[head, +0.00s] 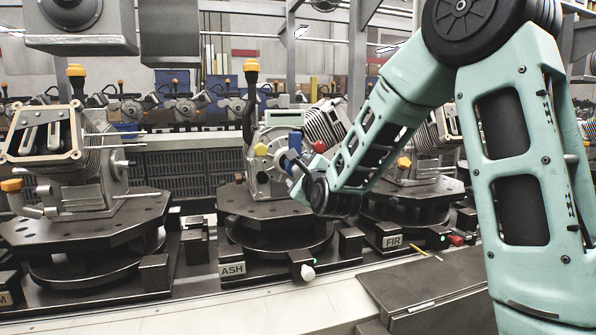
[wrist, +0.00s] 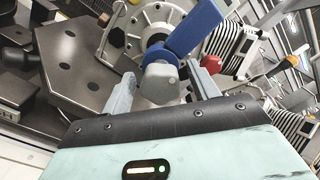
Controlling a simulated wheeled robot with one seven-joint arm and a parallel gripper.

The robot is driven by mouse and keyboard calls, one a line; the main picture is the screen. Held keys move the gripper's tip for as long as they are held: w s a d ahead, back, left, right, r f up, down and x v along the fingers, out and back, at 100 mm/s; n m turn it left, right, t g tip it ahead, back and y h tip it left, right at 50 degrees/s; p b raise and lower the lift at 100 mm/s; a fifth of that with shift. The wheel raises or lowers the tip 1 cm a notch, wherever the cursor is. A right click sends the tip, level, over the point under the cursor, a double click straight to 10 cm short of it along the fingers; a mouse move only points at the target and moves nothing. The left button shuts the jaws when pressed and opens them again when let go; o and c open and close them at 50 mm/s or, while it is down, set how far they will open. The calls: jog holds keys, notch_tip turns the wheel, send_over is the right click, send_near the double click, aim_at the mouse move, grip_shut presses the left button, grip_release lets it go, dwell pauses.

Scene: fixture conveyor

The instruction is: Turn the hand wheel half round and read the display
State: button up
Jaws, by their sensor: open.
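My gripper (head: 297,170) is at the front of the machine on the middle fixture, marked ASH. In the wrist view my gripper (wrist: 167,76) is open, with one finger on each side of a grey rounded knob (wrist: 160,84). Gaps show between the knob and the fingers. A blue bar (wrist: 196,28) sits behind the knob, in front of a round grey flange (wrist: 146,22). The blue part also shows in the head view (head: 295,143). I cannot tell which part is the hand wheel. A small pale green panel (head: 283,116) above the machine may be the display; no reading is legible.
A yellow knob (head: 261,149) and a red knob (head: 320,146) flank the blue part. A black post with an orange cap (head: 251,66) stands behind left. Similar fixtures stand left and right, the right one marked FIR (head: 391,241). A pale rail (head: 190,305) runs in front.

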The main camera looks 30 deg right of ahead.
jog(key=c, duration=1)
jog(key=shift+n, duration=0.3)
